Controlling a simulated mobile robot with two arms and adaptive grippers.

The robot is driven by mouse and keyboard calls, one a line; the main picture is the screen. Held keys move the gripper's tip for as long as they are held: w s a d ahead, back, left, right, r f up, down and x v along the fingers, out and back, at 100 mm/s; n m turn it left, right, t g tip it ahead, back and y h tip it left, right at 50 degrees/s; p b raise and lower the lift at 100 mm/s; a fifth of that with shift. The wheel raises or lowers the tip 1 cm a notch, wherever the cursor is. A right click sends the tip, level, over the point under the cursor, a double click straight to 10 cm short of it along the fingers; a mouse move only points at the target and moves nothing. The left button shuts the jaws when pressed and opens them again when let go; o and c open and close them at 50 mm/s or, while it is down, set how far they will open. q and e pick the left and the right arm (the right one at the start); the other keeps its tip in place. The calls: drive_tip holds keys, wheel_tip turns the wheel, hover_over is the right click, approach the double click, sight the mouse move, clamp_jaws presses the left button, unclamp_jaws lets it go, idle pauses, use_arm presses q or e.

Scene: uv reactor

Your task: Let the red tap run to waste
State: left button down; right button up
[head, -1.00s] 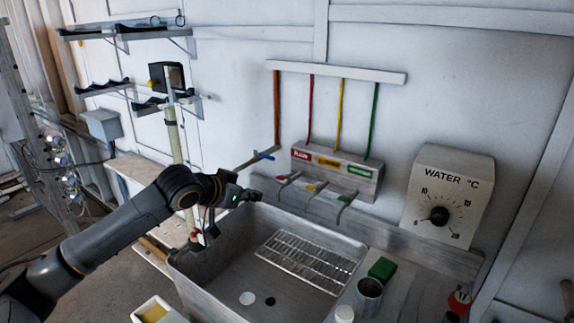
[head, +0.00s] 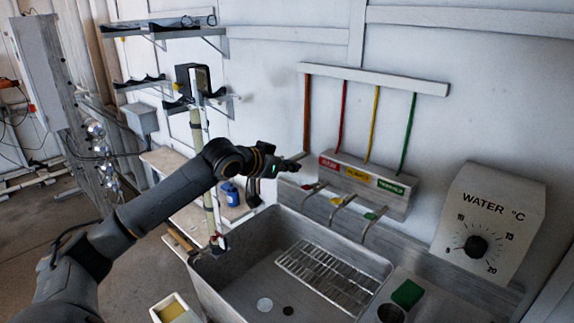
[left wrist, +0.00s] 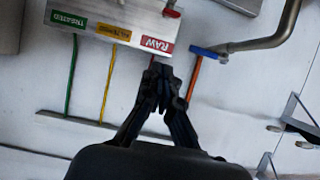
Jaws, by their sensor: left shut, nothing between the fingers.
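The red tap (head: 314,187) is under the red RAW label on the grey tap block (head: 370,186), beside the yellow- and green-marked taps. In the left wrist view its red part (left wrist: 172,12) shows at the top edge near the RAW label (left wrist: 157,44). My left gripper (head: 288,165) is in front of the wall, left of the block and apart from the red tap. In the left wrist view its fingertips (left wrist: 161,72) are together and empty, just below the RAW label. The sink (head: 232,258) stands below. My right gripper is not in view.
A pipe with a blue lever (left wrist: 207,52) is close to the right of my fingers in the left wrist view. A wire rack (head: 325,277) lies in the sink. A water temperature dial (head: 476,246) is on the right. A green sponge (head: 407,293) sits at the sink's right.

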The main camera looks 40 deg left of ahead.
use_arm(q)
drive_tip(key=p, duration=0.2)
hover_over(305, 187)
wheel_tip(305, 187, down, 3)
drive_tip(key=shift+r, duration=0.15)
drive_tip(key=f, duration=0.1)
drive_tip(key=f+p, duration=0.1)
drive_tip(key=shift+s+f, duration=0.35)
drive_tip(key=shift+f, duration=0.05)
drive_tip(key=shift+s+a+f, duration=0.1)
drive_tip(key=shift+s+f, duration=0.2)
drive_tip(key=shift+f, duration=0.35)
drive_tip(key=shift+w, duration=0.1)
drive_tip(key=shift+f, duration=0.1)
